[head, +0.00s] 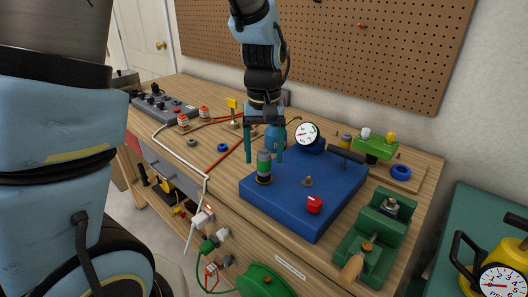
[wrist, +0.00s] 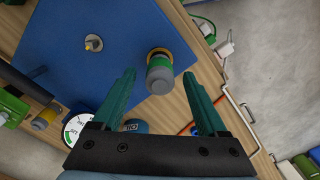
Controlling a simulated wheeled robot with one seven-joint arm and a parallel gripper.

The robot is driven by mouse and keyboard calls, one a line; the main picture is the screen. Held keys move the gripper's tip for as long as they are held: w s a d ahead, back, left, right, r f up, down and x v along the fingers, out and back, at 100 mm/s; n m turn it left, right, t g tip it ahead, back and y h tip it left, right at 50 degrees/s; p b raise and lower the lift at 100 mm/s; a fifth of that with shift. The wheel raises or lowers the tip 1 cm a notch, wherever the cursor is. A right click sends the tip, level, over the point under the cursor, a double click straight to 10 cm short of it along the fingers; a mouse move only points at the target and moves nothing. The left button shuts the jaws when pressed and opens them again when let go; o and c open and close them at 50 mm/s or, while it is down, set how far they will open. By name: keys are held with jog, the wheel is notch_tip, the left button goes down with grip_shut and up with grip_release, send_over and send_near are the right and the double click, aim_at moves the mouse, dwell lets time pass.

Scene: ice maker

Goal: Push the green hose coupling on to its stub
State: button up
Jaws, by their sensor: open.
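The green hose coupling (head: 264,163), a short cylinder with green and grey bands, stands upright at the left side of the blue board in the head view. A brass ring (head: 264,180) shows at its foot. In the wrist view the coupling (wrist: 159,76) appears end-on, grey and green over a yellow ring. I see no clear contact. A bare brass stub (head: 308,182) stands near the middle of the board. How far the coupling sits on its base is hidden.
The blue board (head: 330,205) also carries a red knob (head: 314,204), a dark handle and a gauge (head: 307,134). A green vise-like block (head: 380,235) stands to the right. White plugs and cables (head: 201,217) hang at the table's front edge. Small parts lie at the left.

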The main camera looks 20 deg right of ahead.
notch_tip(320, 180, up, 11)
jog(key=b, duration=0.1)
dwell(0.4)
jog(key=shift+f, duration=0.15)
jog(key=a+f+n, duration=0.1)
jog(key=a+f, duration=0.5)
jog(key=a, duration=0.6)
jog(key=w+a+f+n+t, duration=0.1)
jog(key=a+f, duration=0.4)
jog(key=a, duration=0.8)
jog(key=shift+a+f+t, duration=0.15)
jog(key=shift+f+t, duration=0.15)
jog(key=shift+f, duration=0.1)
